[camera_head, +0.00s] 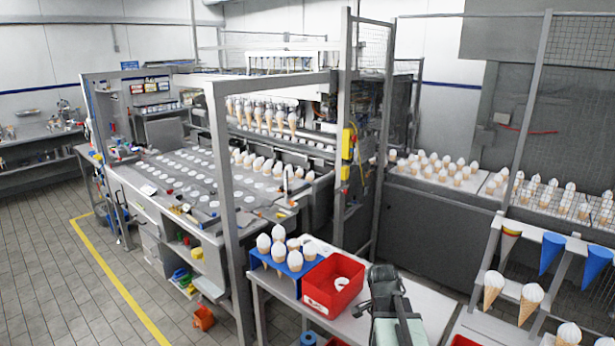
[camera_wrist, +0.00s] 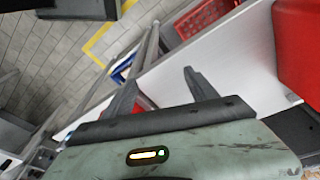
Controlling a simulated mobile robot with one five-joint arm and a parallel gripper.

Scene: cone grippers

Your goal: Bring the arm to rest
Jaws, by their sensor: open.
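My gripper (camera_head: 387,283) is over the white table (camera_head: 425,292) at the lower middle of the head view, just right of the red bin (camera_head: 318,298). In the wrist view my gripper (camera_wrist: 160,80) shows two dark fingers spread apart with nothing between them. The white table top (camera_wrist: 240,55) lies beyond the fingertips. My green-grey arm link fills the lower part of the wrist view. No object is held.
A blue rack (camera_head: 258,258) with several white-topped cones stands left of the red bin. Metal posts (camera_head: 228,200) frame the machine behind. At right, a stand holds cones and blue sleeves (camera_head: 551,252). Tiled floor (camera_head: 60,270) is open at left, with a yellow line.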

